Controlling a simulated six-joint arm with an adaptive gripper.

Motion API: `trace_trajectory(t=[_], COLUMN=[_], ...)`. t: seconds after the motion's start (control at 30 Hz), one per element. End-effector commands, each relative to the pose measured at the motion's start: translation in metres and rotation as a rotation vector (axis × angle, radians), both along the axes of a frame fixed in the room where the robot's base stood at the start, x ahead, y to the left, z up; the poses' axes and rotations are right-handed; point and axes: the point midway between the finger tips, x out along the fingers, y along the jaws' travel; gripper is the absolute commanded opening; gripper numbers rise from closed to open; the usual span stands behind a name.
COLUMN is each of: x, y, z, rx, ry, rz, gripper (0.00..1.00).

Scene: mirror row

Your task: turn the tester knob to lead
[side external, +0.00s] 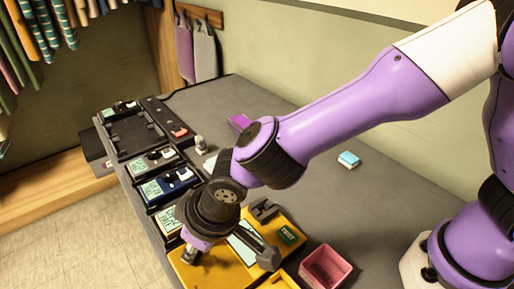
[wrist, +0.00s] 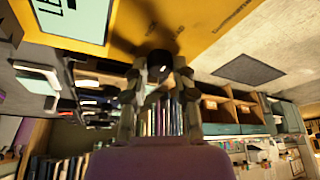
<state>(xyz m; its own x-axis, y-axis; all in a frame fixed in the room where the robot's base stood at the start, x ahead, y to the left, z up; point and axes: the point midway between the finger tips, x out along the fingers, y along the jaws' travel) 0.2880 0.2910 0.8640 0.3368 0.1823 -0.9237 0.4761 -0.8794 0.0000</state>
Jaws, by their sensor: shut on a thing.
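The yellow tester (side external: 210,272) lies at the front of the grey table, with a pale screen and a green TEST button (side external: 288,234). In the wrist view its yellow face (wrist: 215,18) fills the top, with the pale screen (wrist: 72,18) at upper left. The dark round knob (wrist: 159,62) sits between my fingertips, below small dark lettering that I cannot read fully. My gripper (wrist: 160,78) is shut on the knob. In the side view my gripper (side external: 190,254) points down at the tester's left part and hides the knob, so its pointer direction cannot be told.
A pink open bin (side external: 326,266) stands right of the tester. Several dark units with pale labels (side external: 172,184) line the table's left edge, near a black tray (side external: 135,132). A light blue block (side external: 349,159) lies behind, with clear grey table around it.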

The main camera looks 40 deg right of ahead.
Motion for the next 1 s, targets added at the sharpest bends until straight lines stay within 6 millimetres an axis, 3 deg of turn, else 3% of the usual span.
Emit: trace_trajectory(t=[0.6, 0.63, 0.67, 1.0], x=[-0.0004, -0.0004, -0.0004, -0.0003], y=[0.0008, 0.0008, 0.0007, 0.0005], z=[-0.0017, -0.0016, -0.0015, -0.0002], rx=[0.001, 0.001, 0.000, 0.001], ry=[0.002, 0.002, 0.001, 0.000], rz=[-0.037, -0.037, -0.038, -0.039], gripper=[0.00, 0.45, 0.60, 0.60])
